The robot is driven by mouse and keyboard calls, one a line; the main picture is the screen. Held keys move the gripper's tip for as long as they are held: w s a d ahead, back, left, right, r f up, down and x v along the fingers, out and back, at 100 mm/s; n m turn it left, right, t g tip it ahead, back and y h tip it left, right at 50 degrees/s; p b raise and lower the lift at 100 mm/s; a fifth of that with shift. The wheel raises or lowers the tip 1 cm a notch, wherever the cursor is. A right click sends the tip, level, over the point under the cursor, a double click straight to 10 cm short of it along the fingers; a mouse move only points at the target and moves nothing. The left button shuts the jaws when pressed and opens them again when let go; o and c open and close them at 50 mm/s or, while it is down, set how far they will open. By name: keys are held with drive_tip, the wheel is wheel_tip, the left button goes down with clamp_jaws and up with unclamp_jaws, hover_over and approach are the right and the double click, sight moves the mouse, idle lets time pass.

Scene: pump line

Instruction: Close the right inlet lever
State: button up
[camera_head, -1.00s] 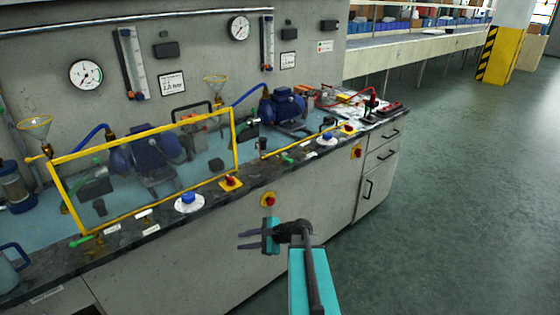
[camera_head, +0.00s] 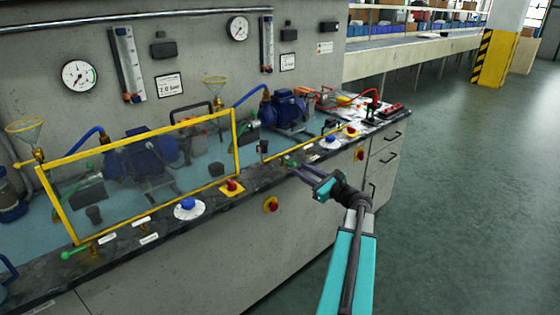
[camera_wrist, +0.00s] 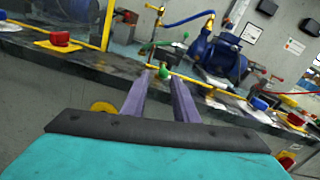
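A small green lever (camera_head: 286,161) sits at the bench's front edge, before the right blue pump (camera_head: 284,110). In the wrist view its green end (camera_wrist: 163,73) shows between the fingertips, at the end of a yellow pipe. My gripper (camera_head: 297,167) reaches in from the front right. Its two purple fingers (camera_wrist: 161,80) are apart, with the tips at the lever; I cannot tell whether they touch it. Part of the lever is hidden by the fingers in the head view. Another green lever (camera_head: 75,253) is at the left end of the bench front.
A yellow-framed clear guard (camera_head: 236,140) stands before the left pump (camera_head: 145,152). Red buttons on yellow plates (camera_head: 231,187) and blue knobs (camera_head: 187,205) line the bench edge. A red knob (camera_head: 271,204) sits on the front panel. The floor at right (camera_head: 470,200) is clear.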

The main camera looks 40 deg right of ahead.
sight(288, 161)
drive_tip(key=shift+s+d, duration=0.2)
drive_tip(key=shift+d, duration=0.1)
drive_tip(key=w, duration=1.3)
drive_tip(key=shift+w+d, duration=0.3)
drive_tip(key=shift+d, duration=0.05)
clamp_jaws()
